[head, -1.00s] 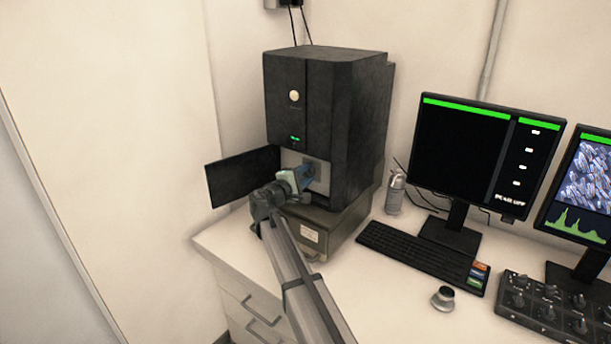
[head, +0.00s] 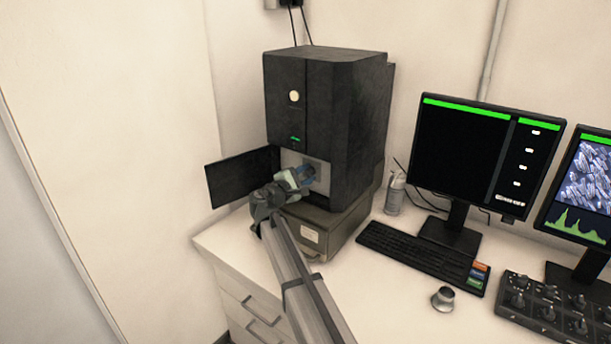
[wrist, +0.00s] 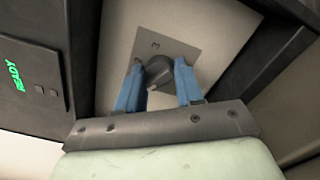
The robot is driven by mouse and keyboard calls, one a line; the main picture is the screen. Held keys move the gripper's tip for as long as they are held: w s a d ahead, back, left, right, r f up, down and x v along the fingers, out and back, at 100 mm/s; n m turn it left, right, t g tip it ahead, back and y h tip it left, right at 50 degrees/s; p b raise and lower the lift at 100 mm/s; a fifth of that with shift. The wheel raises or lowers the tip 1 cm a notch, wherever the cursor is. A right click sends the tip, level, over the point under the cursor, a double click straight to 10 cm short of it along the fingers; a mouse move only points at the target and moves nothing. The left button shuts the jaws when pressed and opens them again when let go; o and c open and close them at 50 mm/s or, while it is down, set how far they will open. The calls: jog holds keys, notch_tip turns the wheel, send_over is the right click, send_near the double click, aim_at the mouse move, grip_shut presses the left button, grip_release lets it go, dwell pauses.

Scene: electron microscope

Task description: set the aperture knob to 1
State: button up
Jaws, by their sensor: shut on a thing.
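A numeral that looks like a 3 shows on the plate above the knob in the wrist view. Other numerals are hidden or out of view, and I cannot tell which mark the knob points to. My gripper (wrist: 158,66) has its two blue fingers on either side of the knob, shut on it. In the head view my gripper (head: 306,174) reaches into the bay and hides the knob.
The bay's black door (head: 240,178) stands open to the left. Dark housing walls close in around the plate. A green READY display (wrist: 14,76) shows in the wrist view. The keyboard (head: 420,255), monitors and a loose round dial (head: 443,298) are on the desk to the right.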

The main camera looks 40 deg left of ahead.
jog(key=o, duration=1)
jog(key=s, duration=1.3)
jog(key=shift+s, duration=0.4)
